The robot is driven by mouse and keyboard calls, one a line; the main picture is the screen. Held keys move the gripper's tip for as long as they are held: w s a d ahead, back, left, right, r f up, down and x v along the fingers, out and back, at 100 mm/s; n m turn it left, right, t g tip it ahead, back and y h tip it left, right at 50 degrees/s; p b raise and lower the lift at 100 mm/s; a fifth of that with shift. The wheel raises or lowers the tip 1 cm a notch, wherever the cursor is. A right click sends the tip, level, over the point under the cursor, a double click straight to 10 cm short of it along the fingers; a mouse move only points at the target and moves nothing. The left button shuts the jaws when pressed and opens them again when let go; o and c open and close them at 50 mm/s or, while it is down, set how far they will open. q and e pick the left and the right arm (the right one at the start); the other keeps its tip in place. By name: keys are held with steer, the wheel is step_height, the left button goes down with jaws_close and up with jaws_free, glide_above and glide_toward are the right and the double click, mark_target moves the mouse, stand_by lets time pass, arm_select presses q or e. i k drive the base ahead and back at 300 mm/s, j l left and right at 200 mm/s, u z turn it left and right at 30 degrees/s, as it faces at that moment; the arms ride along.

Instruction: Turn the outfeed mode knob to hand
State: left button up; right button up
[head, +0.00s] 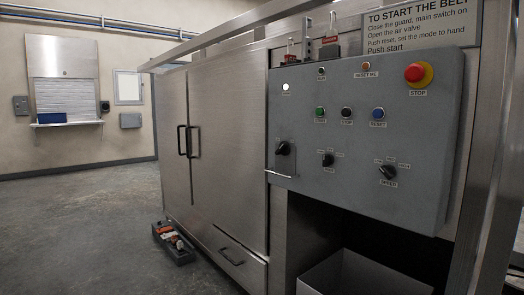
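The grey control panel (365,205) stands on the right of the head view. It carries three black rotary knobs along its lower part: a left knob (283,148), a middle knob (327,159) and a right knob (387,172). The right knob's label seems to read SPEED. The middle knob has small marks around it and a label below, too small to read surely; it looks like the mode knob. I cannot tell which position it points to. Neither of my grippers is in view.
A red STOP button (414,72) and green (320,112), black (346,112) and blue (378,113) buttons sit above the knobs. A white lamp (285,87) is lit. A grey bin (350,275) stands below. A dark toolbox (174,243) is on the otherwise clear floor.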

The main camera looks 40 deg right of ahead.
mark_target(329, 159)
steer(key=i+z, duration=0.3)
steer(key=i+j+z, duration=0.3)
steer(key=i, duration=0.2)
steer(key=i+j+z, duration=0.3)
steer(key=i+l, duration=0.1)
